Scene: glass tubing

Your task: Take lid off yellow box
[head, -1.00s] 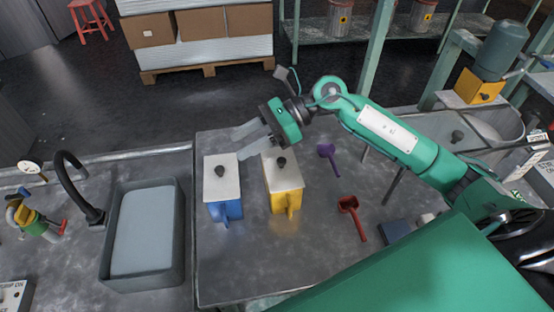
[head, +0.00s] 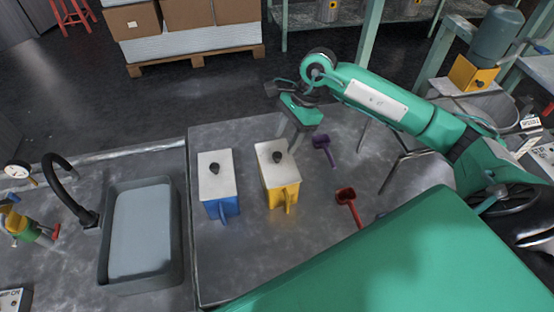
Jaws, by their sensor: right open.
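The yellow box (head: 285,195) stands on the metal table with its white lid (head: 268,176) on top. The lid has a dark round knob (head: 277,157). My right gripper (head: 289,140) is open and empty. Its fingers point down near the far right edge of the lid, just beyond the knob, and appear apart from it. Whether they touch the lid is unclear. The blue box (head: 222,207), also with a white lid (head: 214,178) and dark knob, stands to the left of the yellow one. My left gripper is not in view.
A purple scoop (head: 323,147) and a red scoop (head: 346,197) lie right of the yellow box. A grey sink basin (head: 140,240) with a black faucet (head: 68,183) is at left. The table's (head: 225,265) front part is bare.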

